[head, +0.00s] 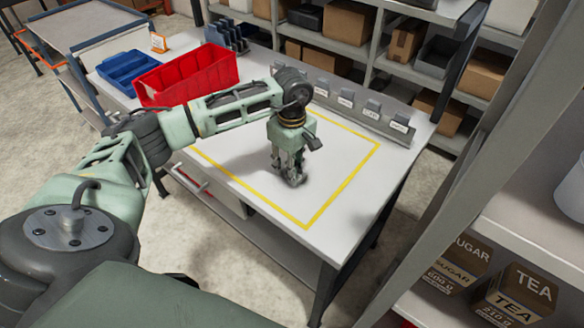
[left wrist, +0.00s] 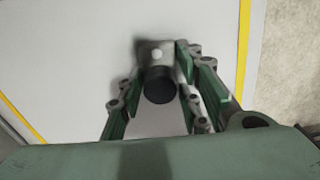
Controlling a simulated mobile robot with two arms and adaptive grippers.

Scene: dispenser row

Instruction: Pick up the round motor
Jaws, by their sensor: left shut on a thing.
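The round motor (left wrist: 160,86) shows between my left fingers in the left wrist view, with a black rounded body and a grey end that carries a small white knob. My left gripper (head: 291,178) is shut on it, low at the white table top inside the yellow outline. The fingers (left wrist: 160,80) stand on both sides of the motor. In the head view the fingers hide most of it. I cannot tell whether it still touches the table. My right gripper is not in view.
The white table (head: 335,205) is clear around the gripper inside the yellow outline. A grey dispenser row (head: 362,108) lines its back right edge. A red bin (head: 188,78) and a blue tray (head: 127,68) sit at the back left. A shelf post stands at right.

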